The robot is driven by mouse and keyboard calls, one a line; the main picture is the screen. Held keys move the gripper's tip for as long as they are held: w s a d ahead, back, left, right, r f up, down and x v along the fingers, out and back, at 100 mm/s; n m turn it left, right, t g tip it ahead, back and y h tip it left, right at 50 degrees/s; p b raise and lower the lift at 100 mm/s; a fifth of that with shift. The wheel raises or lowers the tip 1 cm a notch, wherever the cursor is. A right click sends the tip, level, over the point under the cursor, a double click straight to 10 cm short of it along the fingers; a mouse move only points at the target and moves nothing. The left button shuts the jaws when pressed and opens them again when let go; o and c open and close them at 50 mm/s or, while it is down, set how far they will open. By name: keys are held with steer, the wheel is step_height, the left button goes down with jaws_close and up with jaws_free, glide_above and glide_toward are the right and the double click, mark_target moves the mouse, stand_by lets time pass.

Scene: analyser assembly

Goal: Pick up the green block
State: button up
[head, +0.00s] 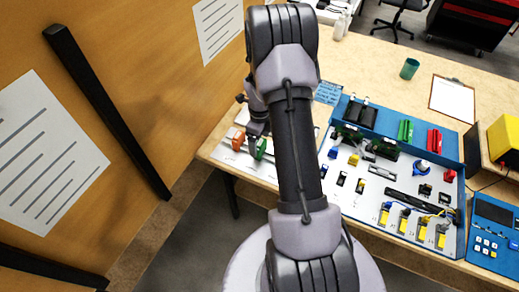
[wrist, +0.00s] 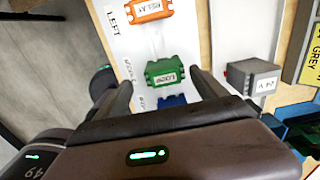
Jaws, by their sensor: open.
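The green block (wrist: 165,73) with a white label lies on a white sheet in the wrist view, between an orange block (wrist: 148,9) and a blue block (wrist: 172,101) that is partly hidden by my gripper. My gripper (wrist: 160,80) is open, and its two fingers frame the green block left and right. The remaining height above the block is hard to tell. In the head view the green block (head: 261,149) shows just below my gripper (head: 257,131), with the orange block (head: 238,140) to its left.
A grey box marked 24 V (wrist: 253,77) stands right of my gripper in the wrist view. The blue tray (head: 455,160) with many parts lies right of my arm in the head view. A wooden wall panel (head: 150,80) is on the left. A green cup (head: 409,68) stands farther back.

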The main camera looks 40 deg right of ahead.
mark_target(260, 143)
steer(key=f, duration=0.1)
steer(key=f+b, duration=0.1)
steer(key=f, duration=0.3)
steer(key=shift+w+d+f+b, duration=0.1)
steer(key=shift+w+d+b, duration=0.15)
steer(key=shift+d+b, duration=0.15)
steer(key=shift+a, duration=0.1)
steer(key=shift+c, duration=0.6)
steer(key=c, duration=1.4)
steer(key=shift+c, duration=0.2)
steer(key=shift+r, duration=0.2)
